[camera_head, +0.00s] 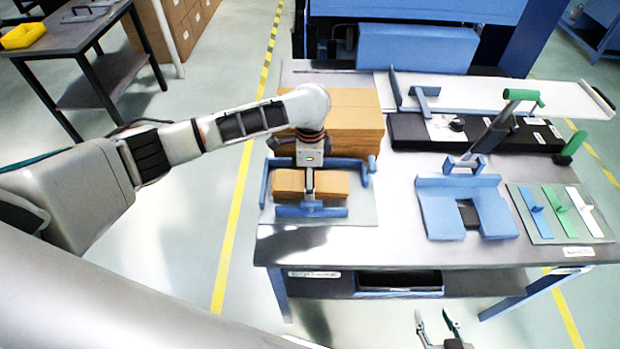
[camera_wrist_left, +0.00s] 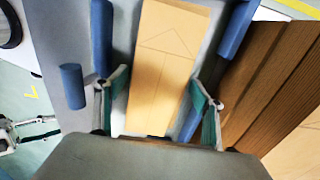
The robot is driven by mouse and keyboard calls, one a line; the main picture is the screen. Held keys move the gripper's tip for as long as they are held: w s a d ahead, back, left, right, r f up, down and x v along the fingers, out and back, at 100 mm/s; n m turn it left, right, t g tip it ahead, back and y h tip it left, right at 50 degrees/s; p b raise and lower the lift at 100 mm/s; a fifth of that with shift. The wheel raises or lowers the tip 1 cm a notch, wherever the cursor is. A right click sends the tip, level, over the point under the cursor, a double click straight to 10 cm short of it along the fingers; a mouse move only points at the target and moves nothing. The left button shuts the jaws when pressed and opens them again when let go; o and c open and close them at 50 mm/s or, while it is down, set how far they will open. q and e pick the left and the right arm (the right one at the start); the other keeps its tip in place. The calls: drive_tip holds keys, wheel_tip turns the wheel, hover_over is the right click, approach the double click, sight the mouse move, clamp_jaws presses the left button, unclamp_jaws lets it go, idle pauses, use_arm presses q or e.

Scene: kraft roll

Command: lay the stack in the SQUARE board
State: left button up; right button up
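The brown kraft stack (camera_head: 330,185) lies lengthwise between the blue rails of the grey board (camera_head: 361,207) at the left of the table. In the left wrist view the stack (camera_wrist_left: 160,75) shows an arrow outline on its top. My left gripper (camera_head: 310,183) is down over the stack, one finger on each side; in the wrist view its fingertips (camera_wrist_left: 161,76) are very close to the stack's edges. Whether they press on it, and whether the stack rests fully on the board, I cannot tell. My right gripper (camera_head: 438,328) is open and empty in front of the table.
A tall pile of brown kraft (camera_head: 350,110) stands right behind the board. To the right are a blue U-shaped fixture (camera_head: 440,210), a lever press (camera_head: 490,140) and a plate with coloured handles (camera_head: 535,225). Bare table (camera_head: 395,215) lies between board and fixture.

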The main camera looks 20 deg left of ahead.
use_arm(q)
drive_tip(key=shift+r, duration=0.6)
wheel_tip(320, 180, up, 11)
idle(0.7)
